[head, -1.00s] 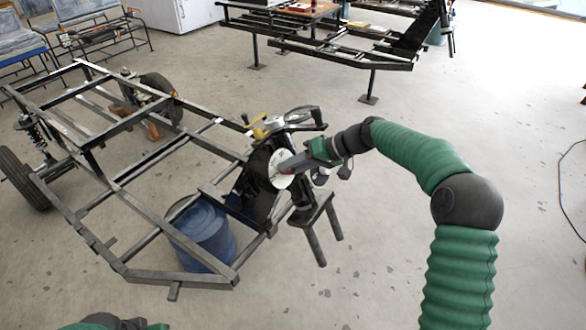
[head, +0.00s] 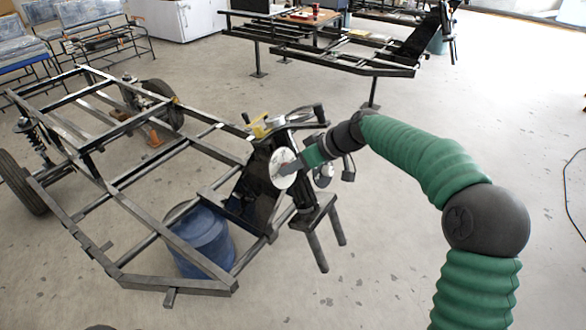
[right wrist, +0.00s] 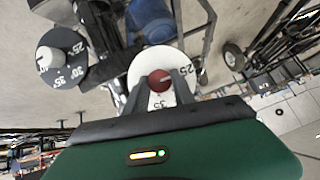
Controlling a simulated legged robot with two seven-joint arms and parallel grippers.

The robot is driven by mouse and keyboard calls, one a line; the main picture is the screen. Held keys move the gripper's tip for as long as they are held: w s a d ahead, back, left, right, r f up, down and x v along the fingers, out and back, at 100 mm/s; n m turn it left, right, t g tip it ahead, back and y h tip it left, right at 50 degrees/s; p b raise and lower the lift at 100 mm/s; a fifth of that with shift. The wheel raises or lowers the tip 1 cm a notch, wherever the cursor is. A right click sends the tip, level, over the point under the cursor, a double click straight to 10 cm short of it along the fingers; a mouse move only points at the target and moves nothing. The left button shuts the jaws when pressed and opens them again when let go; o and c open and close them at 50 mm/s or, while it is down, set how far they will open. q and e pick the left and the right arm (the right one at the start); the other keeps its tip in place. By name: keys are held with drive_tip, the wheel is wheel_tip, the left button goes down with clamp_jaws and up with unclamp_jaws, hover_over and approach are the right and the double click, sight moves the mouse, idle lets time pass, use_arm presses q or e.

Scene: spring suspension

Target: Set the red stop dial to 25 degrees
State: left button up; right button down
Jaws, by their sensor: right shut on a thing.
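The red stop dial (right wrist: 160,80) is a round red knob at the middle of a white disc (right wrist: 150,62) with dark numbers. A 25 shows at the disc's right and a 35 at its lower edge. A short pale mark on the knob points roughly right, but its exact reading is too small to tell. My right gripper (right wrist: 160,84) is shut on the knob, one finger on each side. In the head view the white disc (head: 283,168) faces my right gripper (head: 292,167), which hides the knob. My left gripper is not in view.
A yellow part (head: 258,125) is just above the disc.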

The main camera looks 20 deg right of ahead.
drive_tip(key=shift+s+f, duration=0.15)
drive_tip(key=shift+f, duration=0.15)
drive_tip(key=c, duration=1.4)
unclamp_jaws()
drive_tip(key=o, duration=0.3)
drive_tip(key=shift+d, duration=0.1)
drive_tip(key=shift+o, duration=0.2)
drive_tip(key=shift+r, duration=0.1)
drive_tip(key=shift+r, duration=0.15)
drive_tip(key=p+v, duration=0.4)
drive_tip(key=v, duration=1.2)
drive_tip(key=shift+d, duration=0.2)
drive_tip(key=shift+r, duration=0.15)
